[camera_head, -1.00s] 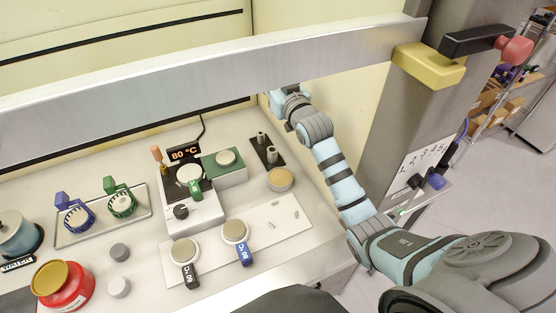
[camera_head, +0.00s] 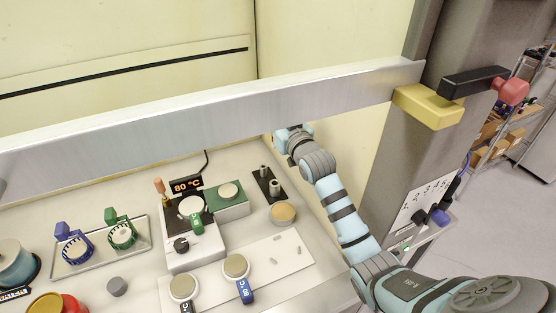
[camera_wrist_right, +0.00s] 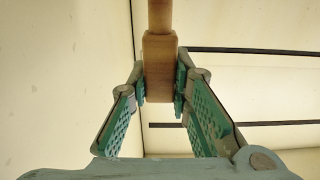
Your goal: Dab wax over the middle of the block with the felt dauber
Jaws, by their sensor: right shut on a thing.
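My right gripper (camera_wrist_right: 160,86) is shut on a wooden handle (camera_wrist_right: 159,62) in the right wrist view. I take it for the felt dauber's handle; its felt end is not seen. In the head view my right arm reaches over the bench's right side, its gripper out of sight behind the metal beam. A green block (camera_head: 226,205) with a pale round disc on top stands beside a heater (camera_head: 192,255) reading 80 °C. A pale disc with a green handle (camera_head: 196,222) sits on the heater. Which piece is the task's block I cannot tell. My left gripper is not seen.
The metal beam (camera_head: 220,108) crosses above the bench. A black stand with two pegs (camera_head: 267,184) and a tan round disc (camera_head: 283,214) lie near the arm. Front discs have black and blue (camera_head: 245,290) handles. A tray (camera_head: 85,262) holds blue- and green-handled pieces.

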